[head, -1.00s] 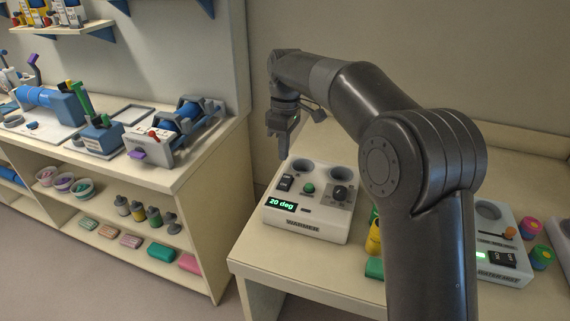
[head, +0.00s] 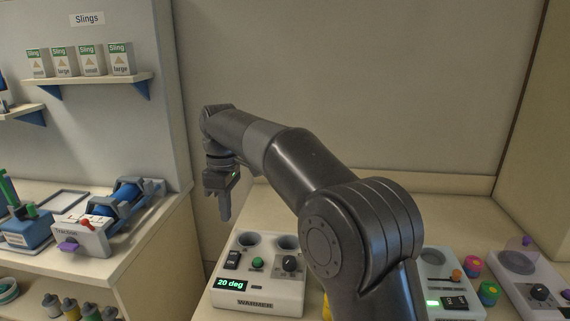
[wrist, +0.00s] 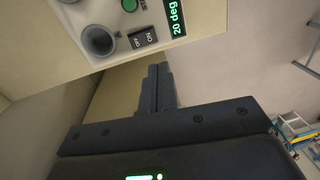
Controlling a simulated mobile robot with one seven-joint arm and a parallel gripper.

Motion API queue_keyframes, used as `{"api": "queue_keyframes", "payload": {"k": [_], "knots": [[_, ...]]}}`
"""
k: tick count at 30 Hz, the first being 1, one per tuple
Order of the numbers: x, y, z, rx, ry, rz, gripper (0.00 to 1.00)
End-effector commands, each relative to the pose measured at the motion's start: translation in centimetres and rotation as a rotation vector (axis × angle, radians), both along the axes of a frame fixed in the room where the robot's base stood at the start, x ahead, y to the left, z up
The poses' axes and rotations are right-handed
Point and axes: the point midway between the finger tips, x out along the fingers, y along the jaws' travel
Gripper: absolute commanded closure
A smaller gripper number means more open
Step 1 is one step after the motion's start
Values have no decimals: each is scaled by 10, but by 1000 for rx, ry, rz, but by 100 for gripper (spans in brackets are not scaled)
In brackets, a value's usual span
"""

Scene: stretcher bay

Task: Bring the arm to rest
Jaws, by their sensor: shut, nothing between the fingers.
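My gripper (head: 224,206) hangs pointing down at the end of my raised, bent arm, left of the middle in the head view. In the wrist view my gripper (wrist: 157,72) shows its fingers closed together with nothing between them. It is apart from the white warmer (head: 258,297), which stands below it and to the right on the counter. The warmer's display reads 20 deg. The warmer also shows in the wrist view (wrist: 111,17), at the top.
A traction device (head: 88,238) stands on the left bench. Sling boxes (head: 92,60) sit on a shelf above. Right of my arm are a second white unit (head: 437,262) and small coloured jars (head: 488,292). The wall behind is bare.

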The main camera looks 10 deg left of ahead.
Motion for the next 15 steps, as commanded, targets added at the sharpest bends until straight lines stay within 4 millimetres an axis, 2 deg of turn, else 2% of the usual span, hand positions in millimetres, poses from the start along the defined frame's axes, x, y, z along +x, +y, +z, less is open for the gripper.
{"api": "queue_keyframes", "payload": {"k": [5,8,15], "knots": [[-8,-44,21,6,-58,-133,100],[-19,-78,33,12,-101,-245,100],[-53,-160,48,39,-198,-524,100]]}}
